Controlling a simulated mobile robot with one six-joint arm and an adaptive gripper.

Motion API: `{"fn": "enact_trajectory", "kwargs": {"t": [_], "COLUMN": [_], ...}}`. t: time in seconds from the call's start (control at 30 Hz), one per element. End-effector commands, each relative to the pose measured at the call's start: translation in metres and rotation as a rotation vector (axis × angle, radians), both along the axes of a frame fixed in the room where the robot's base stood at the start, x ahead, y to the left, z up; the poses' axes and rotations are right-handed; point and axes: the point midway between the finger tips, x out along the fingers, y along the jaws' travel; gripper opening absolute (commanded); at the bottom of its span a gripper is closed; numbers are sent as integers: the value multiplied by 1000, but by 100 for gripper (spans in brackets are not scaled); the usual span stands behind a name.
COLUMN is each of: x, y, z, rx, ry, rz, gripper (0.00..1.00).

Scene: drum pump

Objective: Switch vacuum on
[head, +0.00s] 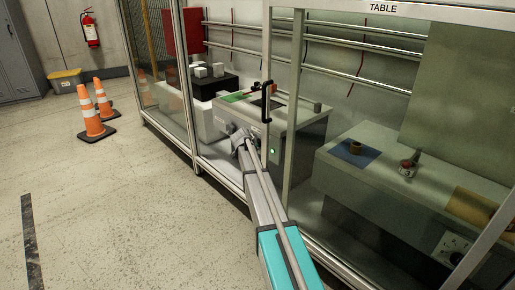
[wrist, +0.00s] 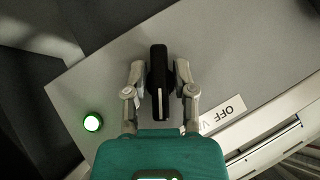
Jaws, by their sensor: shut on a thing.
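A black knob (wrist: 158,95) with a white pointer line sits on a grey panel (wrist: 95,80) in the wrist view. My gripper (wrist: 159,66) is shut on it, one finger on each side. The pointer line runs along the knob toward my wrist. A label (wrist: 228,112) reading OFF, upside down, is right of the knob and partly hidden by my finger. A green lamp (wrist: 93,122) glows at the left. In the head view my gripper (head: 240,139) is at the front of a grey box (head: 285,128); the knob is hidden there.
A framed glass enclosure surrounds the box, with a black door handle (head: 266,101) close to my arm. A bench (head: 340,180) with small items stands behind glass at right. Orange cones (head: 93,115) and a yellow-lidded bin (head: 66,80) stand at left. The left floor is mostly clear.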

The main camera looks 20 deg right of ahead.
Motion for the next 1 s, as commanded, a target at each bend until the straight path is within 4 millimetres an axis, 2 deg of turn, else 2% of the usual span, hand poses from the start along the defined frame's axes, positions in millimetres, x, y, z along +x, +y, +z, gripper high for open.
{"fn": "enact_trajectory", "kwargs": {"t": [0.57,0.6,0.7,1.0], "x": [0,0,0,0], "y": [-2,-2,-2,0], "z": [2,2,2,1], "rx": [11,11,11,14], "ry": [-50,-50,-49,-47], "rz": [1,1,1,1], "gripper": [0,37,54,54]}}
